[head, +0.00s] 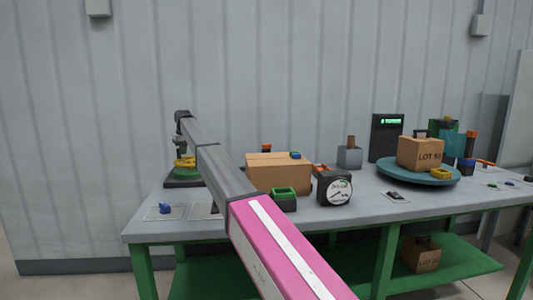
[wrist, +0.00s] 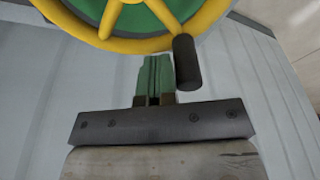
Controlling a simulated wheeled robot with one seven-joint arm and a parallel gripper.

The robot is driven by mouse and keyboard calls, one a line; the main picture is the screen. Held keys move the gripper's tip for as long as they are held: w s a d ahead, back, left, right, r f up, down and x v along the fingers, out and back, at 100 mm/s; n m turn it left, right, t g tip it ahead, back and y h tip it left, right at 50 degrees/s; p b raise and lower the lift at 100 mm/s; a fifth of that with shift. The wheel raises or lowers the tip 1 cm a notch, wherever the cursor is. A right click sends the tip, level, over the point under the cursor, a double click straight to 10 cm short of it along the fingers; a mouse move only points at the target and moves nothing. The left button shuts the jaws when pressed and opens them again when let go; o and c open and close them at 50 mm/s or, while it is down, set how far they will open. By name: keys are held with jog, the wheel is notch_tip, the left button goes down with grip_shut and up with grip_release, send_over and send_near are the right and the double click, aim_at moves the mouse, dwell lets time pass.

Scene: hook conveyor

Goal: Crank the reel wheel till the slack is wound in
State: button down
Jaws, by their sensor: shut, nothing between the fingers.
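The reel wheel (wrist: 120,38) has a yellow rim and yellow spokes over a green disc, and fills the top of the wrist view. A dark cylindrical crank handle (wrist: 187,62) stands at the lower right of its rim. My gripper (wrist: 154,62) has its green fingers together and empty, just left of the handle and by the rim's lower edge. I cannot tell whether they touch either. In the head view the yellow wheel (head: 185,162) is small and partly hidden behind my arm, at the bench's left end. The line and its slack cannot be made out.
A cardboard box (head: 277,175), a green open bin (head: 285,198) and a dial gauge (head: 335,188) stand right of my arm on the grey bench (head: 350,220). A teal turntable (head: 395,175) carries a box labelled LOT. A blue item (head: 165,208) lies at front left.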

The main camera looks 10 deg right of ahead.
jog(key=shift+s+a, duration=0.35)
jog(key=shift+a, duration=0.25)
jog(key=shift+s, duration=0.15)
